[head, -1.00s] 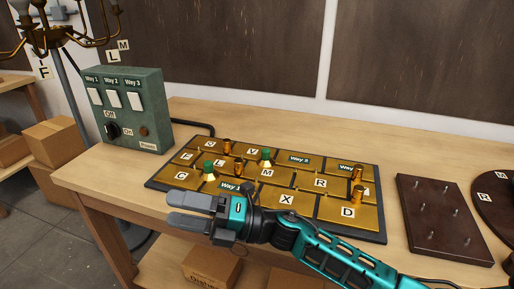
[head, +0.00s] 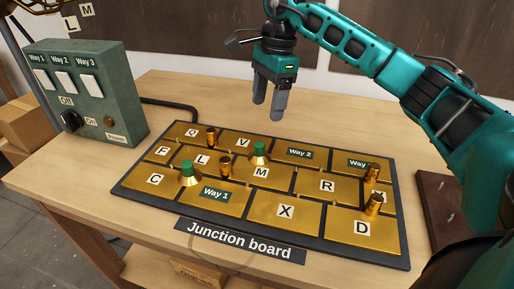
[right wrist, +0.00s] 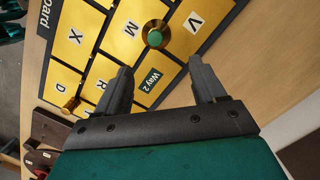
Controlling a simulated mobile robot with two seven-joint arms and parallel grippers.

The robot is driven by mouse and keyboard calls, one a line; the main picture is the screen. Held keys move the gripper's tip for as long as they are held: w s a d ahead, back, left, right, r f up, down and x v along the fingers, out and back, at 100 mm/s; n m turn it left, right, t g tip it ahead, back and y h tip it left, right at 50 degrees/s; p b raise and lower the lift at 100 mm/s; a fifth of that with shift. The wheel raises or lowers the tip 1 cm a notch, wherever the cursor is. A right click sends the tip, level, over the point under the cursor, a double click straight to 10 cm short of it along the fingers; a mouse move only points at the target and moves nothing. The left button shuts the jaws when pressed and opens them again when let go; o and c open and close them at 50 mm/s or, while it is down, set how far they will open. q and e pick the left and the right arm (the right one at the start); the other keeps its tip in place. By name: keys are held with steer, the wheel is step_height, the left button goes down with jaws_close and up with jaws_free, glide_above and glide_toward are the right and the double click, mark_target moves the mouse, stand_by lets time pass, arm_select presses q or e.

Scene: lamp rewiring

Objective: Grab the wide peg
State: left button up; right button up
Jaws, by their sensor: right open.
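The junction board (head: 185,226) lies on the wooden bench with several pegs standing on its brass plates. One green-topped peg (head: 260,153) with a flared brass base stands near plates V and M. A second green-topped peg (head: 188,174) stands between plates C and L. Several plain brass pegs stand too, one near L (head: 225,165) and one above D (head: 374,204). I cannot tell surely which is the wide peg. My right gripper (head: 267,110) is open, empty and pointing down above the board's back edge. The right wrist view shows the V–M peg (right wrist: 155,36) beyond its fingertips (right wrist: 161,66). My left gripper is out of view.
A green switch box (head: 88,95) with a black cable stands at the bench's left. A dark brown board (head: 438,212) lies to the right, partly behind my arm. The bench behind the junction board is clear.

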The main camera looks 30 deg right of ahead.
mark_target(260, 145)
steer(key=f, duration=0.3)
steer(key=a+f, duration=0.1)
steer(key=f, duration=0.2)
steer(key=shift+a+f, duration=0.1)
steer(key=shift+s+a+f, duration=0.1)
steer(key=shift+a+f, duration=0.1)
steer(key=shift+f, duration=0.65)
steer(key=shift+s+a+f, duration=0.1)
steer(key=shift+a+f, duration=0.15)
steer(key=shift+f, duration=0.65)
steer(key=shift+s+a+f, duration=0.1)
steer(key=shift+a+f, duration=0.1)
steer(key=shift+f, duration=0.65)
steer(key=c, duration=1.2)
steer(key=shift+c, duration=0.2)
